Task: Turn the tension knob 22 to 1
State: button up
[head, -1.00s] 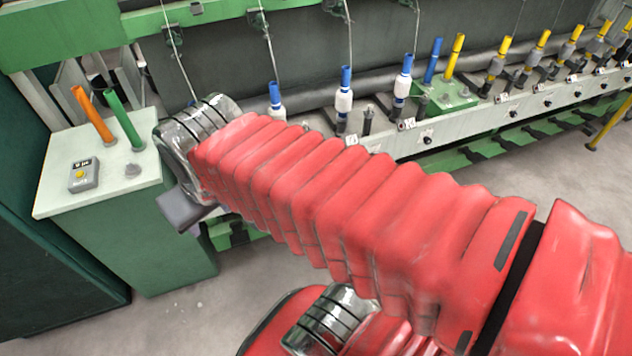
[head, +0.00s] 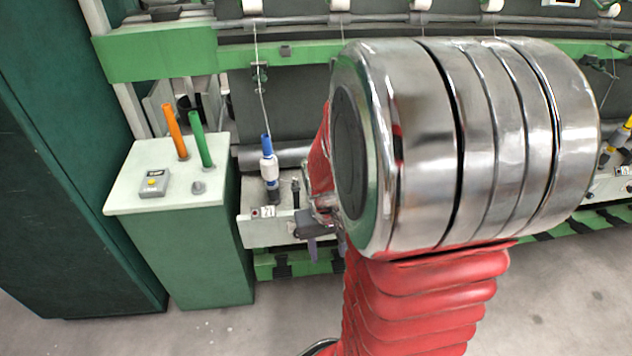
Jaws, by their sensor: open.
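A white rail (head: 270,235) of the spinning frame runs left to right behind my arm. At its left end it carries a small dark knob (head: 255,213) beside a white number label (head: 268,212). The digits are too small to read, so I cannot tell which knob is 22 or what its setting is. My gripper (head: 313,248) is open and points down in front of the rail, to the right of this label, partly hidden by my arm. I cannot tell whether it touches anything. My large metal joint and red sleeve hide most of the rail to the right.
A blue-topped white bobbin (head: 268,165) and a dark spindle (head: 295,192) stand on the rail. To the left is a green cabinet with a pale top (head: 130,195), carrying an orange tube (head: 175,132), a green tube (head: 201,140) and a grey box (head: 154,183). Grey floor lies in front.

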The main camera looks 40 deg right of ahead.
jog(key=s+d+f+m+t+h, duration=0.1)
jog(key=d+f+t, duration=0.35)
jog(key=f, duration=0.95)
jog(key=s+d+f+m+t+h, duration=0.1)
jog(key=s+d+f+h, duration=0.1)
jog(key=d+f, duration=0.9)
jog(key=s+d+f+m+t+h, duration=0.1)
jog(key=d+f+t, duration=0.15)
jog(key=f, duration=1.45)
jog(key=w+d+r+t+h, duration=0.2)
jog(key=r+t, duration=0.1)
jog(key=r, duration=0.3)
jog(key=w+d+r+t+h, duration=0.1)
jog(key=d+r+t+h, duration=0.1)
jog(key=r, duration=0.5)
jog(key=shift+w+t+h, duration=0.4)
jog(key=shift+t+h, duration=0.4)
jog(key=shift+t, duration=0.1)
jog(key=shift+d, duration=0.15)
jog(key=x, duration=1.3)
jog(key=shift+w+d, duration=0.2)
jog(key=shift+w, duration=0.15)
